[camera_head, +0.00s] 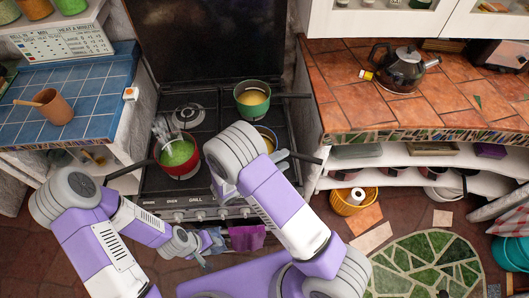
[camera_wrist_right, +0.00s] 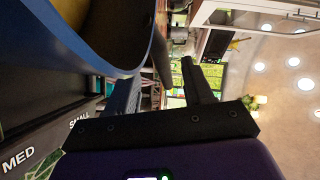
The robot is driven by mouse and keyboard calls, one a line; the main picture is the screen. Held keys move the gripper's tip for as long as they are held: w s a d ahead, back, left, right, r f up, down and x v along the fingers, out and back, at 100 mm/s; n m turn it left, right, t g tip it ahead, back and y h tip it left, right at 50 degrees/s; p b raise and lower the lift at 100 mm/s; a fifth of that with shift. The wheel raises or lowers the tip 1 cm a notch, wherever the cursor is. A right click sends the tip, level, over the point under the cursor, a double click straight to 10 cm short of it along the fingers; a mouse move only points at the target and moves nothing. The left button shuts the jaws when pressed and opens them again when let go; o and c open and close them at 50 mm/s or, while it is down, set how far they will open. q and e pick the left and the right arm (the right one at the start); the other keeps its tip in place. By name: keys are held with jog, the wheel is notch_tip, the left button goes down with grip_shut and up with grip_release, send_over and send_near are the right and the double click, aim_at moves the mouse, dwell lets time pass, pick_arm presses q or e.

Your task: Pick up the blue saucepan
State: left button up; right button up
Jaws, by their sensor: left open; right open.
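The blue saucepan (camera_head: 270,134) sits on the front right of the stove with yellowish contents, mostly hidden behind my right arm. Its dark handle (camera_head: 307,158) points right past the stove edge. In the right wrist view the blue saucepan (camera_wrist_right: 140,62) fills the upper left, close by, and its dark handle (camera_wrist_right: 162,50) shows beyond and between the fingers. My right gripper (camera_head: 283,161) is open at the handle; whether it touches is unclear. It also shows in the wrist view (camera_wrist_right: 162,88). My left gripper (camera_head: 204,248) is open and empty, low before the stove.
A green pot (camera_head: 253,110) stands behind. A kettle (camera_head: 400,70) stands on the right tiled counter (camera_head: 345,90). A purple cloth (camera_head: 247,238) hangs on the stove front.

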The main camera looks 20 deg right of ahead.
aim_at(294, 153)
jog(key=x, duration=0.5)
jog(key=shift+s+d+r, duration=0.1)
jog(key=shift+d, duration=0.15)
jog(key=shift+c, duration=0.3)
grip_shut()
dwell(0.8)
